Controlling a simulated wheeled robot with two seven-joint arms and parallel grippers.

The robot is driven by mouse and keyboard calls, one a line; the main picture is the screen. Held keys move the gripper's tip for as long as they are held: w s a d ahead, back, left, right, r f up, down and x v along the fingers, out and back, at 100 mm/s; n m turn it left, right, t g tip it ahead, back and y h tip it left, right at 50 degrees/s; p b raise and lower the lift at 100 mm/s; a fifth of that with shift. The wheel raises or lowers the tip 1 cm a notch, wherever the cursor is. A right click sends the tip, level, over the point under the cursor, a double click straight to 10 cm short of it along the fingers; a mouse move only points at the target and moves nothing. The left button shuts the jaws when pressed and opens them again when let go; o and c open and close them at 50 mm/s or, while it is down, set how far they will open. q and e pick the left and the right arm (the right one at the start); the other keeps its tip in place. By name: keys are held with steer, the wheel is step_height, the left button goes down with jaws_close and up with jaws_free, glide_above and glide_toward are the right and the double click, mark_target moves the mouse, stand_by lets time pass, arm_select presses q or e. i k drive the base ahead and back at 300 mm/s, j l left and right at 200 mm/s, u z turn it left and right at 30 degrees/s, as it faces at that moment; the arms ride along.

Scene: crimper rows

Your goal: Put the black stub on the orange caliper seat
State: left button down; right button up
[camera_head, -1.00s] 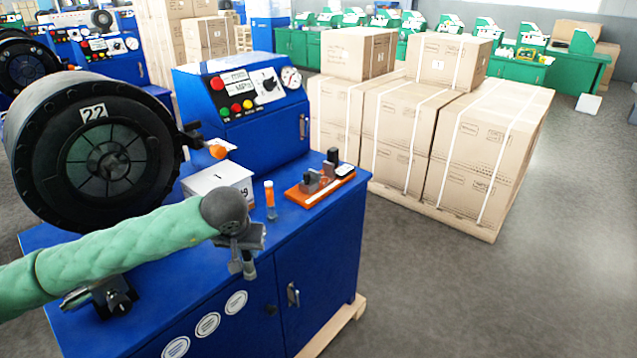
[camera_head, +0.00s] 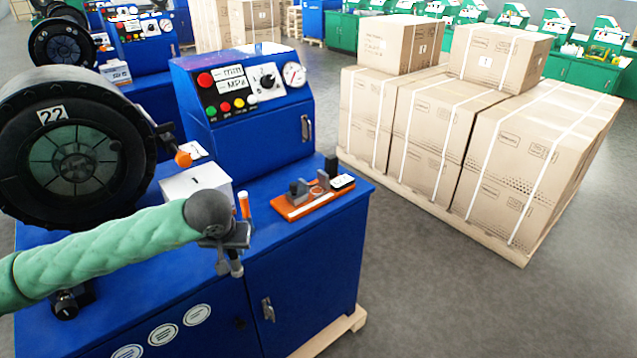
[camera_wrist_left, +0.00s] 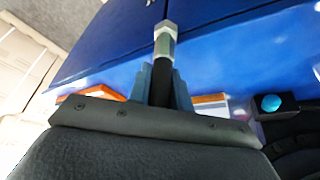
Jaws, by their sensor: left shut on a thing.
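My left gripper (camera_head: 230,256) is in front of the blue bench's near edge in the head view, below its top. It is shut on the black stub (camera_wrist_left: 160,85), which shows in the left wrist view as a dark rod with a pale metal hex end, between two bluish-grey fingers. The stub is small and partly hidden by the gripper in the head view. The orange caliper seat (camera_head: 318,204) lies on the bench top, right of and beyond the gripper, with grey upright pieces on it. The gripper is apart from it. My right gripper is not in view.
A large black crimper head (camera_head: 70,155) is at left. Strapped cartons (camera_head: 480,150) stand beyond clear floor on the right.

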mark_target(317, 190)
steer(key=i+l+u, duration=0.4)
steer(key=l, duration=0.65)
steer(key=i+l+u, duration=0.15)
steer(key=l+u, duration=0.2)
steer(key=l, duration=0.7)
steer(key=l+u, duration=0.4)
steer(key=l, duration=0.75)
